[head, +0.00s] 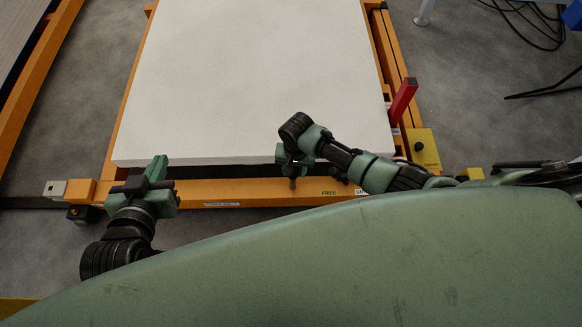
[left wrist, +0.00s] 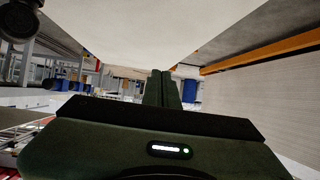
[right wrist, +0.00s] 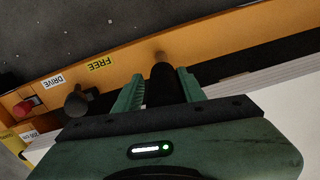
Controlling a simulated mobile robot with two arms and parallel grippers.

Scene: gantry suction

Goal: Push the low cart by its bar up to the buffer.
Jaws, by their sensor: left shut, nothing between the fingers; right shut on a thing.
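A low orange frame (head: 250,193) carries a large white slab (head: 250,80); I take it for the cart, but cannot be sure. Its near crossbeam has FREE and DRIVE labels and also shows in the right wrist view (right wrist: 210,42). My right gripper (head: 290,172) is over this beam, shut on a dark upright peg (right wrist: 162,85) left of the FREE label. My left gripper (head: 156,168) is shut and empty at the beam's left end, beside the slab's near left corner; its closed fingers show in the left wrist view (left wrist: 162,78). I cannot make out the buffer.
A black knob (right wrist: 77,103) and red button (right wrist: 26,108) sit along the beam. Another orange rail (head: 35,85) is at the left. Black cables (head: 530,25) lie at the upper right.

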